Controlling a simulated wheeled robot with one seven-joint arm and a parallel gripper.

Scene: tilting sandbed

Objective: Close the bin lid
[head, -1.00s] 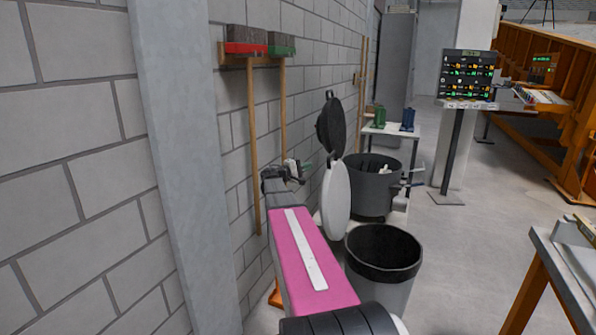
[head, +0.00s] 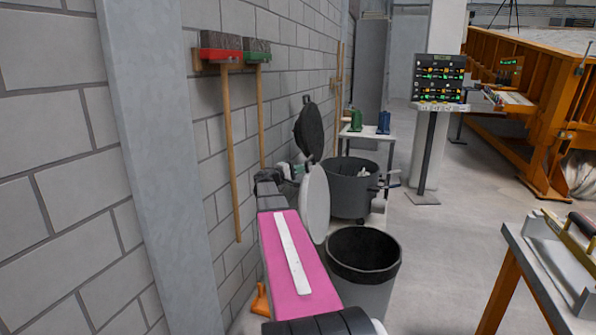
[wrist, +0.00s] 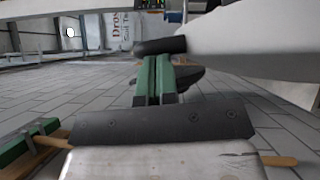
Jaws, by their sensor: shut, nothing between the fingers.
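A grey bin with a black liner (head: 364,256) stands open on the floor, its round white lid (head: 315,203) raised nearly upright at its wall side. A darker grey bin (head: 352,190) behind it also has a black lid (head: 309,130) standing up. My gripper (head: 297,170) is at the wall side of the white lid, near its upper edge; I cannot tell whether they touch. In the wrist view my green fingers (wrist: 157,82) are together with nothing between them. A pale surface (wrist: 255,42), apparently the white lid, fills the upper right there.
The block wall (head: 60,130) with two hanging brooms (head: 230,140) runs close on the left. A small table (head: 370,133) with boots stands behind the bins. A workbench (head: 540,265) is at the lower right. Open floor (head: 440,250) lies between bench and bins.

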